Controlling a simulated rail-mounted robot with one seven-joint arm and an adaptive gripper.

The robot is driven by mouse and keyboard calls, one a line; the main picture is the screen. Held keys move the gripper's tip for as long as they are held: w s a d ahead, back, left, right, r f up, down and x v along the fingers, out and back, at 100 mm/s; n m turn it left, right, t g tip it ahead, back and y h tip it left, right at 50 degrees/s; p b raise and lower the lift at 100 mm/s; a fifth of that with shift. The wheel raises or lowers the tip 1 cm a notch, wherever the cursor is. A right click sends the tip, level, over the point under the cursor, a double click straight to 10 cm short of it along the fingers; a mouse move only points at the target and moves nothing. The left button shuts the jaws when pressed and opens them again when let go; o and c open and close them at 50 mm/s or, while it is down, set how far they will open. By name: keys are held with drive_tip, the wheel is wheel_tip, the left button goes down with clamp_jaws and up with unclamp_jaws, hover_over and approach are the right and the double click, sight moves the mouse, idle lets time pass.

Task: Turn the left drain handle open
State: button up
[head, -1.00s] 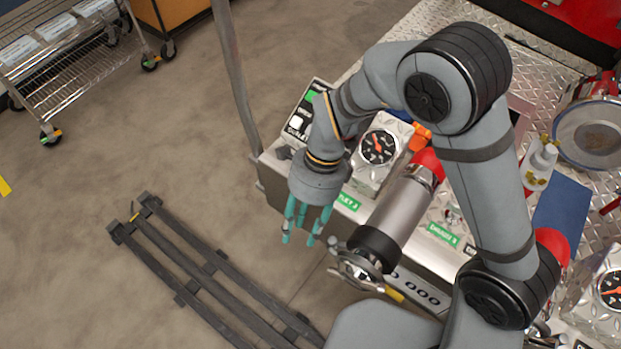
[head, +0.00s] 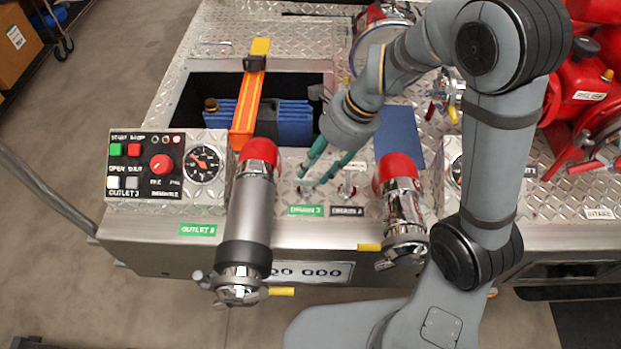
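The left drain handle (head: 304,190) is a small metal lever on the diamond-plate deck, above a green drain label (head: 305,210). It is small and partly behind my fingertips. A second drain handle (head: 347,189) stands to its right, above a dark drain label (head: 347,211). My gripper (head: 312,179) has teal fingers spread apart, pointing down and left. The fingertips are just above or around the left handle; I cannot tell whether they touch it. Nothing shows between the fingers.
A large outlet pipe (head: 249,215) with a red collar stands left of the handles, and a shorter chrome outlet (head: 401,215) stands right. A control panel (head: 145,166) and gauge (head: 204,163) are farther left.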

sight(307, 180)
drive_tip(key=shift+b+x, duration=0.5)
drive_tip(key=shift+x, duration=1.75)
drive_tip(key=c, duration=0.8)
clamp_jaws()
